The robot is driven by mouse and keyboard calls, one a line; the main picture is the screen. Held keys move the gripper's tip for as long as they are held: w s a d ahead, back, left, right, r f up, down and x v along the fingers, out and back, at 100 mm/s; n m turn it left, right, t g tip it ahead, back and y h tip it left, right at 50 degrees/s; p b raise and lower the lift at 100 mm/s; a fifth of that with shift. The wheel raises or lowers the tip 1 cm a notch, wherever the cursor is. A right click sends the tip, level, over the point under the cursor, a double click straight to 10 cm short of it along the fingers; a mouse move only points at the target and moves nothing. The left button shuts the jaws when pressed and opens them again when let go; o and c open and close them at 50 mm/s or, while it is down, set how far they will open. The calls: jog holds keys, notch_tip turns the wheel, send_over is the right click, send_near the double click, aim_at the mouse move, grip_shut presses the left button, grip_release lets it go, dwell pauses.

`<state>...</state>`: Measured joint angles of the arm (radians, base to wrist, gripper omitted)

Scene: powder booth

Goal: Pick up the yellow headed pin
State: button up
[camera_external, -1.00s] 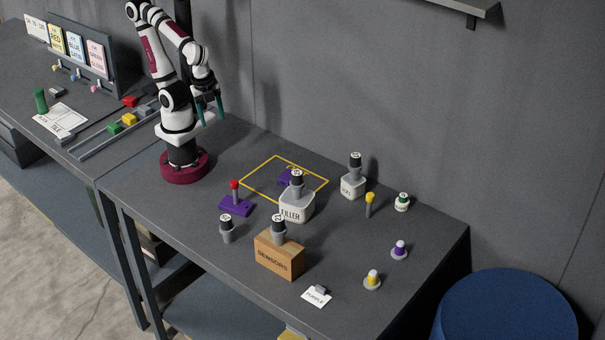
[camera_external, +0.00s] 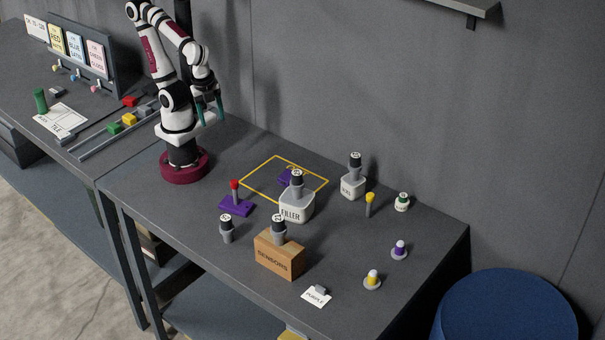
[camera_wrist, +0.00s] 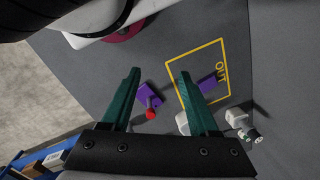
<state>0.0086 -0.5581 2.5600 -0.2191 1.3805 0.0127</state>
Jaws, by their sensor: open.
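The yellow headed pin (camera_external: 370,203) stands upright on the right part of the table in the external view, with a grey shaft under a yellow head. It does not show in the wrist view. My gripper (camera_external: 209,113) hangs open and empty, high above the table near my base, far to the left of the pin. In the wrist view its two green fingers (camera_wrist: 158,92) are spread apart with nothing between them.
A red headed pin (camera_external: 234,191) stands in a purple base. A FILLER block (camera_external: 296,208), a SENSORS box (camera_external: 279,257) and another white block (camera_external: 353,186) carry black-topped pieces. A yellow-topped piece (camera_external: 373,280) and a purple-topped piece (camera_external: 399,249) stand near the right edge.

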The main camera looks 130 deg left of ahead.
jog(key=shift+o, duration=0.4)
notch_tip(320, 180, up, 6)
jog(key=f, duration=0.1)
jog(key=n+t, duration=0.8)
jog(key=t, duration=0.5)
send_over(370, 195)
jog(key=s+d, duration=0.2)
jog(key=s, duration=1.2)
notch_tip(370, 195, down, 16)
jog(key=shift+t+y, duration=0.3)
jog(key=shift+y, duration=0.1)
jog(key=x, duration=1.5)
jog(key=shift+w+d, duration=0.15)
jog(key=shift+d, duration=0.1)
grip_shut()
